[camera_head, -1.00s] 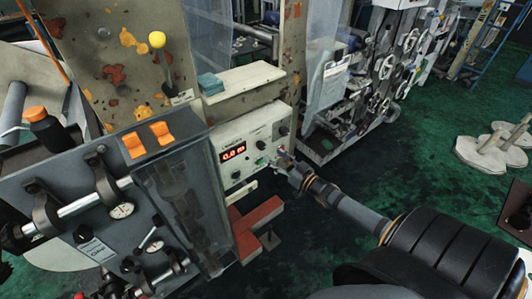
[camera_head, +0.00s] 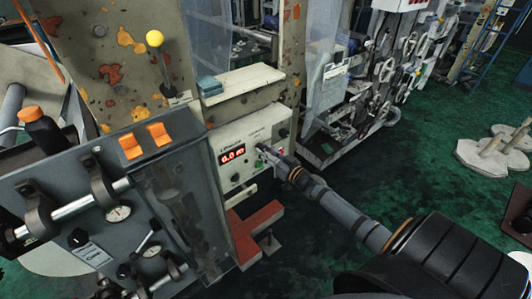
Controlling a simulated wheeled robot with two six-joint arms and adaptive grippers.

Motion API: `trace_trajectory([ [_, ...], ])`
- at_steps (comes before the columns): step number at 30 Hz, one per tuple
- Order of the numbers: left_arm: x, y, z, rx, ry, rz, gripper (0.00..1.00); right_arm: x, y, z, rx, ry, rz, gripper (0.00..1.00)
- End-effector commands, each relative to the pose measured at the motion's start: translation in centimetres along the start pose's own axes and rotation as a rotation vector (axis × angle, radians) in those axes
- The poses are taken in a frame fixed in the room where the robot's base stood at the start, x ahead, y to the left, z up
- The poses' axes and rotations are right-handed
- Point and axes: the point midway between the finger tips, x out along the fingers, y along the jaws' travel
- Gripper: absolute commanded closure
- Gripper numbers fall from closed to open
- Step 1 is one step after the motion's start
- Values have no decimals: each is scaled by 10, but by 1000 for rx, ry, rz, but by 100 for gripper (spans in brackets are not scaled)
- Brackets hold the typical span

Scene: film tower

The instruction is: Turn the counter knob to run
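The counter (camera_head: 232,142) is a pale box with a red lit display (camera_head: 233,155) in the middle of the head view. A dark knob (camera_head: 283,133) shows at its upper right, and another dark knob (camera_head: 236,177) at its lower left. My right gripper (camera_head: 264,152) reaches in from the lower right. Its tips are at the middle-right of the counter's face and hide part of the panel there, including any small control behind them. I cannot tell whether the tips touch it or how far the fingers are apart. My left gripper is out of view.
A yellow-topped lever (camera_head: 155,39) stands above left of the counter. A pale shelf (camera_head: 241,82) juts out above it. A grey machine panel with orange rocker switches (camera_head: 145,140) is at left. Red footing (camera_head: 257,222) lies below.

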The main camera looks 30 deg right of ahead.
Motion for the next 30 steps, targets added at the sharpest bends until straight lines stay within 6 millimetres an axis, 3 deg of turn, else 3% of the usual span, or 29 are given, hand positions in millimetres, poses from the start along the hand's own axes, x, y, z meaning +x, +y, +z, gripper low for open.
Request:
trace_trajectory([
  [1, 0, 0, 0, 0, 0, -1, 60, 0, 0, 0, 0, 0, -1, 84],
  [5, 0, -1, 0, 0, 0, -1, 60, 0, 0, 0, 0, 0, -1, 100],
  [17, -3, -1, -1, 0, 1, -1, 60, 0, 0, -1, -84, -6, 1, 100],
  [30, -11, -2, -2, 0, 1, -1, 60, 0, 0, -2, -458, -37, 5, 100],
])
